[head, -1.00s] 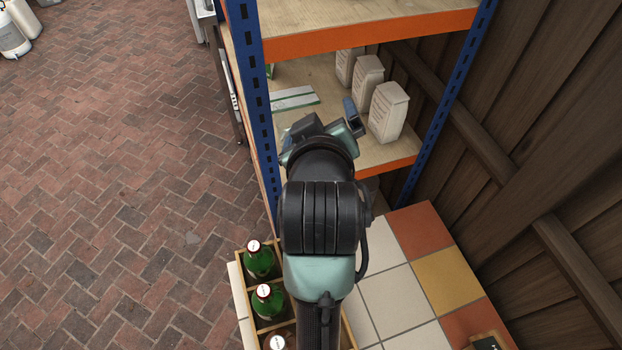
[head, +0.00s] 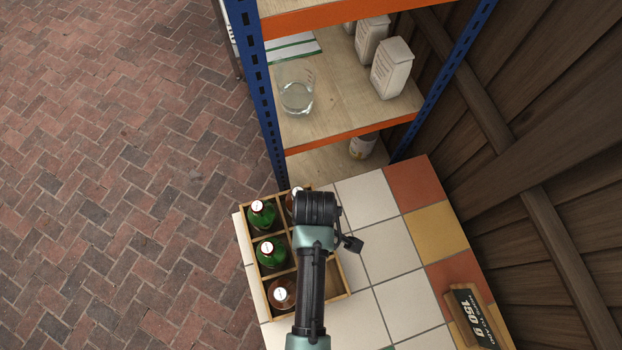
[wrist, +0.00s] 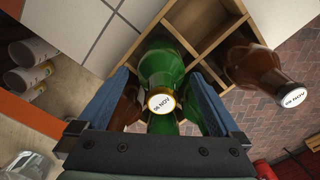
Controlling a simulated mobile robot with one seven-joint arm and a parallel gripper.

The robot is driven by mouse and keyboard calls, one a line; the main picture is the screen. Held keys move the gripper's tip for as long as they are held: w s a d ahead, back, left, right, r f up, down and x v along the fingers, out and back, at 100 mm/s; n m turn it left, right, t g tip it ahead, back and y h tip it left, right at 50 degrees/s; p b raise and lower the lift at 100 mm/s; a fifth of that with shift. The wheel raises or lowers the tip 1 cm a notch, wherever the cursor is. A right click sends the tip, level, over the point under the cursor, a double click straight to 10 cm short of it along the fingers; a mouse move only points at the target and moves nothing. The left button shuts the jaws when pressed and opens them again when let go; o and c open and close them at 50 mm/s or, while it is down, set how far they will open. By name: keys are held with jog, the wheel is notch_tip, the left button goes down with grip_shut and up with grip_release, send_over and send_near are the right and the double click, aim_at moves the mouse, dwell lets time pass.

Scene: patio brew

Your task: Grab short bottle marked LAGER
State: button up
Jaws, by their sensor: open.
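A wooden crate (head: 339,296) stands on the tiled top with green and brown bottles in some of its cells. In the head view I see a green bottle (head: 261,216), a second green bottle (head: 270,256) and a brown bottle (head: 282,295); my arm hides part of the crate. In the wrist view my gripper (wrist: 162,82) is open, its blue fingers either side of a green bottle (wrist: 163,62) with a cap marked "06 NOV". A brown bottle (wrist: 254,70) is to the right, outside the fingers. No LAGER label is readable.
A blue and orange shelf rack (head: 345,135) stands behind the crate, with a glass beaker (head: 296,95) and white bags (head: 391,70) on it. A wooden wall (head: 540,130) is at right. A dark sign (head: 472,316) lies on the tiles; the tiles between are bare.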

jog(key=shift+a+f+p, duration=0.15)
jog(key=shift+f+p, duration=0.05)
jog(key=shift+f, duration=1.1)
jog(key=shift+a+f+p, duration=0.1)
jog(key=shift+f+p, duration=0.05)
jog(key=shift+f, duration=1.15)
jog(key=shift+w, duration=0.1)
grip_shut()
